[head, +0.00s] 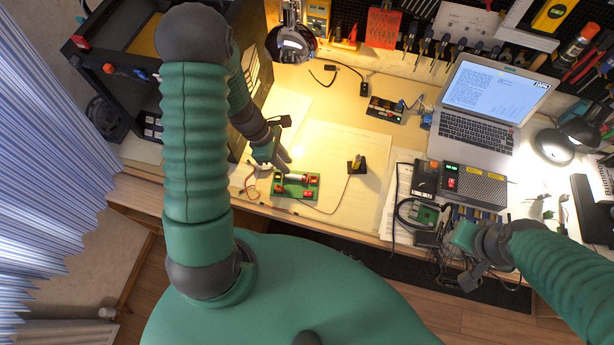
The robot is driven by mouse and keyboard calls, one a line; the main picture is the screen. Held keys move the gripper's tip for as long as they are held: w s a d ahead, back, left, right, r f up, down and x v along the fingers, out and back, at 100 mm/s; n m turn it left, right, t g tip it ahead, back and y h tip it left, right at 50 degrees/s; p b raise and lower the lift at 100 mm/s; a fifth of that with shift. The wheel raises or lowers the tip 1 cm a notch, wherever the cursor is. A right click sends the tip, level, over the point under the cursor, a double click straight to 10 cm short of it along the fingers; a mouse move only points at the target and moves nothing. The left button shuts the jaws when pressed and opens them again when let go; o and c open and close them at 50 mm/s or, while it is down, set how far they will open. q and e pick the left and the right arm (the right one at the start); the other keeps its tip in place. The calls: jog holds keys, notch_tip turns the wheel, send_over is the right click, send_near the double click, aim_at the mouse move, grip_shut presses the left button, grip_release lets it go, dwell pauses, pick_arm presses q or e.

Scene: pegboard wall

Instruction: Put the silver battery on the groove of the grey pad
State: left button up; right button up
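A small green board (283,189) with red blocks lies on the table in front of me. A small silver piece, which looks like the silver battery (296,177), shows at the board's upper edge. My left gripper (281,163) points down just above and left of it. Its fingers are close to the silver piece, but whether they touch it is too small to tell. I cannot clearly make out the grey pad or its groove; it may be part of this board. My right gripper (462,238) is at the table's front edge on the right, beside dark cables.
A small dark stand (356,165) with a yellowish top is right of the board, joined by a thin wire. A laptop (480,115) and a grey box with coloured buttons (470,186) stand to the right. A black shelf unit (120,50) is at left. Pale table surface is free behind the board.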

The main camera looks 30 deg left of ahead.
aim_at(294, 176)
pick_arm(q)
jog(key=x, duration=0.6)
jog(key=shift+a+f, duration=0.15)
jog(key=shift+f, duration=0.1)
grip_shut()
